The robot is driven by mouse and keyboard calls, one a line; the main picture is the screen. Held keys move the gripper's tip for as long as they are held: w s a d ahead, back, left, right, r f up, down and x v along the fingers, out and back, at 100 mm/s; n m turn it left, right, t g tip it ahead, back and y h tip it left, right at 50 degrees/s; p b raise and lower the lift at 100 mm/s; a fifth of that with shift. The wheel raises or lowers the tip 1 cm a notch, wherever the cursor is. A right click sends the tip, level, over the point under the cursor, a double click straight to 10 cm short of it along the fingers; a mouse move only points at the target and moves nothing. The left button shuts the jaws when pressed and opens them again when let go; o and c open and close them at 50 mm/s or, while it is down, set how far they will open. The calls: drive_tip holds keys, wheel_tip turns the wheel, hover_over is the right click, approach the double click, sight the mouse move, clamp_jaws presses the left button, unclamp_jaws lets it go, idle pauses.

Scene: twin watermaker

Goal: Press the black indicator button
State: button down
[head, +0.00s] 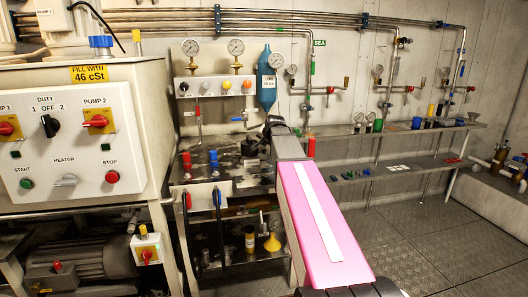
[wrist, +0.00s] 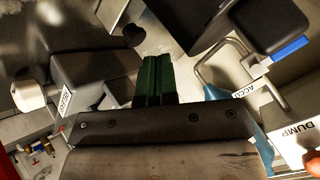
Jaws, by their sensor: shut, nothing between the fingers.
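A pale panel below two gauges in the head view carries a row of small round buttons; the leftmost, a dark one (head: 184,87), looks like the black indicator button. In the wrist view my gripper (wrist: 157,60) shows two green fingers pressed together and empty. A black round knob (wrist: 133,35) lies just beyond and left of the fingertips; I cannot tell whether it is the same button or whether they touch. In the head view my arm reaches forward to the right of the button panel, and its fingers cannot be made out.
Below the panel is a metal bench (head: 250,182) with valve blocks and red and blue knobs. A blue bottle (head: 267,80) hangs right of the panel. The wrist view shows grey blocks, an ACCU tag (wrist: 238,47) and a DUMP label (wrist: 298,132) close around the fingers.

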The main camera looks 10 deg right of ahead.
drive_tip(key=shift+r, duration=2.55)
